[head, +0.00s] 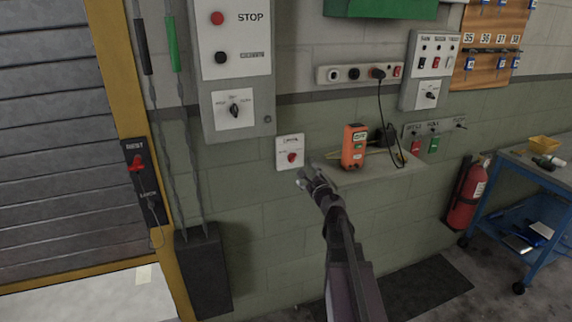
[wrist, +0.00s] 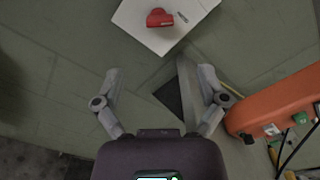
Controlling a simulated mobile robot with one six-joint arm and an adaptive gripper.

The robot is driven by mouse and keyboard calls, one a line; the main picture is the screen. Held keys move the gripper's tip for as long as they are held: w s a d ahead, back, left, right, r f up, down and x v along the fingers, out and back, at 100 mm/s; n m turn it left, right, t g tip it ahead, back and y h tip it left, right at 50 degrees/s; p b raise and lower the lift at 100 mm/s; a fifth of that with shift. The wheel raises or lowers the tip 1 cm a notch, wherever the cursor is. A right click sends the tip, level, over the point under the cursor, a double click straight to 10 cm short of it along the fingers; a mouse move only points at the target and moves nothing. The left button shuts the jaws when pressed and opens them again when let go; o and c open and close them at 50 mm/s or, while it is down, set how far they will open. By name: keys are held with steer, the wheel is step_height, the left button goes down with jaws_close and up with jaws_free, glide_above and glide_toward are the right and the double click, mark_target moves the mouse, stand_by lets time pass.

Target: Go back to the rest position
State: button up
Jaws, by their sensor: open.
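My gripper (head: 318,180) is open and empty in the head view, in front of the wall at the left end of a small shelf. In the wrist view its two fingers (wrist: 160,92) are spread apart with nothing between them. A white plate with a red rotary knob (head: 291,157) is on the wall just up and left of my gripper. The red knob (wrist: 159,18) also shows beyond the fingertips in the wrist view. An orange handheld device (head: 355,146) stands upright on the shelf right of my gripper. In the wrist view the orange device (wrist: 275,105) is close beside the right finger.
The shelf (head: 372,174) juts from the wall, and a black cable hangs above it from a socket strip (head: 358,74). A grey STOP panel (head: 232,65) is up left. A red extinguisher (head: 466,194) and blue cart (head: 520,205) stand right. A dark bin (head: 203,270) stands lower left.

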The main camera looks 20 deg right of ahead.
steer(key=s+a+f+n+g+y+p, duration=0.3)
steer(key=s+a+n+g, duration=0.1)
steer(key=a+n, duration=0.55)
steer(key=s+a+f+n+g+y+p, duration=0.25)
steer(key=s+a+n+g, duration=0.2)
steer(key=a+n, duration=0.45)
steer(key=s+a+f+n+g+h+p, duration=0.1)
steer(key=s+n+g+h+p, duration=0.1)
steer(key=s+n+g, duration=0.2)
steer(key=s+a+f+n+g+h+p, duration=0.1)
steer(key=s+f+n+g+h+p, duration=0.1)
steer(key=s, duration=0.9)
steer(key=n+g+h, duration=0.1)
steer(key=n+g, duration=0.1)
steer(key=g, duration=0.1)
steer(key=shift+s+a+f+n, duration=0.15)
steer(key=shift+f+n, duration=0.15)
steer(key=shift+n, duration=0.05)
steer(key=shift+g+h, duration=0.25)
steer(key=c, duration=0.5)
